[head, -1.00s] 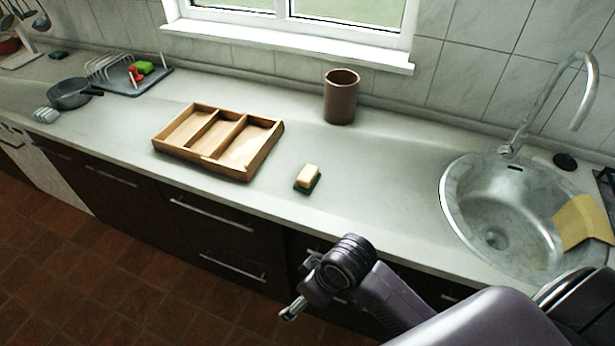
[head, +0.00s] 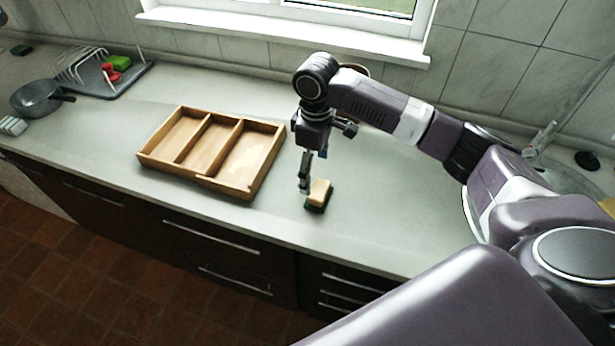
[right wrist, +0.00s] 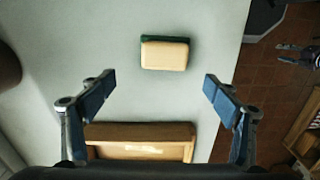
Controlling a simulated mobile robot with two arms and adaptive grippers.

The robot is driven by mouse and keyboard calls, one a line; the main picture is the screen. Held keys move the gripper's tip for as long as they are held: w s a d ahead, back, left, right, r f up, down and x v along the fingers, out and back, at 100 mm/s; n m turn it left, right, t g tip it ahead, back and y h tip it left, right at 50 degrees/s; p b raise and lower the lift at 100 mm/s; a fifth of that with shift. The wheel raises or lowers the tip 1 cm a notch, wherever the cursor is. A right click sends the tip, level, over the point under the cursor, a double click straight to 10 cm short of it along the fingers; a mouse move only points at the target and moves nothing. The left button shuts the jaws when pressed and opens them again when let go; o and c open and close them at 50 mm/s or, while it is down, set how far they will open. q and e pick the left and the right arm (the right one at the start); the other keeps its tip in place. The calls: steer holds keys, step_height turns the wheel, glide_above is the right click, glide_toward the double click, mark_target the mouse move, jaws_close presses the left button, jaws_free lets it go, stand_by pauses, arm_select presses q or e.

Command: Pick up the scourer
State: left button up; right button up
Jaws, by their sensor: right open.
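The scourer, a pale yellow sponge block with a dark green underside (head: 319,195), lies on the counter right of the wooden tray. In the right wrist view the scourer (right wrist: 164,54) lies ahead of the fingertips, roughly centred between them. My right gripper (head: 305,186) points down just beside the scourer's left end, above the counter. In the right wrist view my right gripper (right wrist: 159,82) is open, its fingers wide apart with nothing between them. A dark part at the right edge of that view may be my left gripper; its jaws are unclear.
The wooden compartment tray (head: 160,165) stands left of the scourer. A brown cup (head: 354,69) is mostly hidden behind my right arm. A pan (head: 36,97) and a dish rack (head: 128,84) are at the far left. The counter in front of the scourer is clear.

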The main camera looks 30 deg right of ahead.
mark_target(317, 189)
steer(key=s+f+p, duration=0.2)
steer(key=f, duration=0.1)
steer(key=shift+d+f, duration=0.1)
steer(key=shift+f, duration=0.1)
steer(key=f, duration=0.3)
steer(key=shift+w, duration=0.4)
steer(key=shift+f, duration=0.25)
steer(key=c, duration=1.1)
arm_select(q)
steer(key=s, duration=0.1)
steer(key=s+r, duration=0.2)
steer(key=shift+s+r, duration=0.25)
steer(key=shift+s, duration=0.15)
arm_select(e)
steer(key=shift+s, duration=0.15)
steer(key=shift+c, duration=1.2)
